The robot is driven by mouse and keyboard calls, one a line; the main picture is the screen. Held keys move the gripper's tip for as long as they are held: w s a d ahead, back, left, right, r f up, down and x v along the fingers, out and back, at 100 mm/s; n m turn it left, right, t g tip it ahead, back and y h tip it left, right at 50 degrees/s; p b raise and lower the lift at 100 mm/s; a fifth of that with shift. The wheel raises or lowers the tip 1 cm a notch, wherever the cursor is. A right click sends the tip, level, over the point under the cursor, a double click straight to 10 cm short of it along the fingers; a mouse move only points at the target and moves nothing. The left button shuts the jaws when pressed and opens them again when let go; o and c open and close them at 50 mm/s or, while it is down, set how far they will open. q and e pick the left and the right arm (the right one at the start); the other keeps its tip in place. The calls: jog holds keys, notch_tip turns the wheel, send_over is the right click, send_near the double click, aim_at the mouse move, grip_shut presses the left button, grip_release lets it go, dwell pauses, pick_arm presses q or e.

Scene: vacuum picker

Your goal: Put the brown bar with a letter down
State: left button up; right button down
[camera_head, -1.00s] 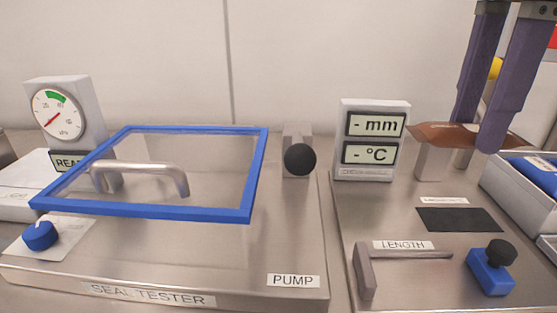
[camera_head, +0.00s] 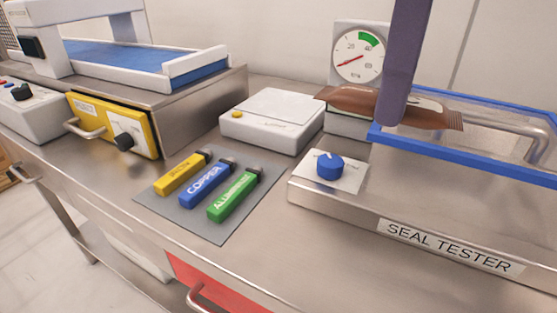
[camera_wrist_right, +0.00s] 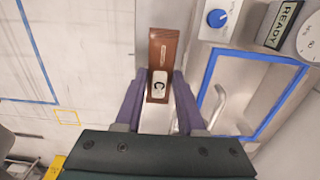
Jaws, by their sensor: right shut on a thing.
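The brown bar (camera_head: 352,100) is held in my right gripper (camera_head: 392,112). In the head view it is roughly level, in front of the seal tester's dial and lid corner, and appears raised above the bench. One purple finger hides its middle. In the right wrist view the bar (camera_wrist_right: 163,48) stands lengthwise between the two fingers of the right gripper (camera_wrist_right: 158,98), with a pale label lettered "C". My left gripper is in neither view.
The seal tester (camera_head: 460,250) has a blue-framed lid (camera_head: 480,160), blue knob (camera_head: 329,166) and dial (camera_head: 358,55). Left of it is a flat white unit (camera_head: 268,122). A grey mat (camera_head: 220,232) holds yellow, blue and green labelled blocks. A yellow-fronted machine (camera_head: 95,120) stands further left.

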send_over(347, 271)
notch_tip(347, 271, down, 15)
jog(key=shift+s+f, duration=0.1)
jog(key=shift+f, duration=2.35)
jog(key=shift+f+b, duration=0.15)
jog(key=shift+b, duration=0.2)
jog(key=c, duration=0.5)
grip_release()
jog(key=shift+r, duration=0.45)
notch_tip(347, 271, up, 12)
jog(key=shift+f, duration=0.25)
